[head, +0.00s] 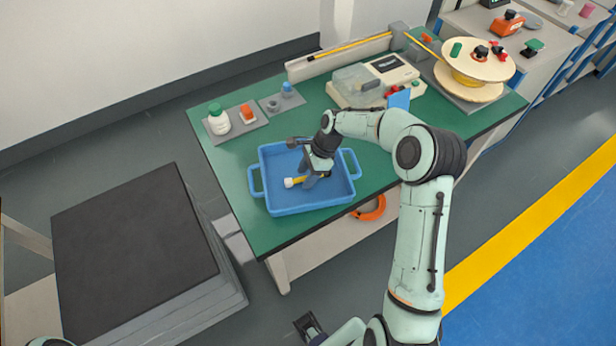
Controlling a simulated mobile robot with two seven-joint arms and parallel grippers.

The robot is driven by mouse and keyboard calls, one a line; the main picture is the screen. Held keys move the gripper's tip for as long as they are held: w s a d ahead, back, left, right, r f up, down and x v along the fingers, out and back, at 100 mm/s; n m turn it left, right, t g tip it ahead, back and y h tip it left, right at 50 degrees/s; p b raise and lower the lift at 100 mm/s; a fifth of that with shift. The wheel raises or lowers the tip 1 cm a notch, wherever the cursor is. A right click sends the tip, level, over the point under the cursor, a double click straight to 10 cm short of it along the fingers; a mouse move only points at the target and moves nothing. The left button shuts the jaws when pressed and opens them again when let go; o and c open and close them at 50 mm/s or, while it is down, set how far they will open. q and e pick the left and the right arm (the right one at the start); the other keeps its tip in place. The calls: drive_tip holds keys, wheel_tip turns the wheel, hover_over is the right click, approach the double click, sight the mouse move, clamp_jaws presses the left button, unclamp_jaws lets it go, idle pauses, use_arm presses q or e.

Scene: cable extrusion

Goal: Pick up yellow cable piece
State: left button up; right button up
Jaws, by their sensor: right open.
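The yellow cable piece (298,180) lies in the blue tray (262,192) on the green table. It is short, with a white end on its left. My right gripper (308,183) reaches down into the tray over the middle of the piece and hides part of it. The jaws are open, with the fingers close to the piece. I cannot tell whether they touch it.
The tray walls and handles surround my right gripper. A grey-white machine (375,80) and a cable spool (476,68) stand at the back.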

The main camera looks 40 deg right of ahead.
clamp_jaws()
idle(0.4)
